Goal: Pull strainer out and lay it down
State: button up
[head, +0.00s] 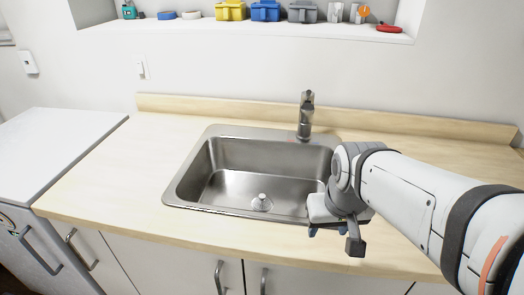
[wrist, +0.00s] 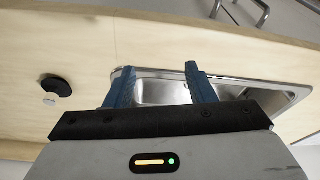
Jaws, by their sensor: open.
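The strainer (head: 262,203) is a small metal piece with an upright knob, seated at the drain in the floor of the steel sink (head: 215,131). My gripper (head: 326,230) is above the sink's front right corner, to the right of the strainer and apart from it. In the wrist view my gripper (wrist: 158,74) shows two blue fingers spread wide with nothing between them. The sink rim (wrist: 240,76) lies beyond the fingers there. I cannot make out the strainer in the wrist view.
A faucet (head: 306,115) stands behind the sink. A black round thing with a pale knob (wrist: 56,87) rests on the counter in the wrist view. The wooden counter (head: 120,165) is clear left of the sink. Several items, including a yellow box (head: 231,11), line the ledge.

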jog(key=w+a+f+n+b, duration=0.1)
jog(key=w+a+f+b, duration=0.15)
jog(key=w, duration=0.55)
jog(key=w+a+f+n+b, duration=0.15)
jog(key=w+f, duration=0.25)
jog(key=w, duration=0.4)
jog(key=n+t+y+b, duration=0.1)
jog(key=n+b, duration=0.1)
jog(key=b, duration=0.1)
send_near(263, 196)
notch_tip(263, 196, down, 3)
jog(key=shift+m+y, duration=0.25)
jog(key=shift+y, duration=0.05)
jog(key=shift+w+x, duration=0.25)
jog(key=shift+x, duration=1.7)
jog(key=shift+w+x, duration=0.2)
jog(key=shift+x, duration=1.7)
jog(key=shift+r, duration=0.15)
grip_shut()
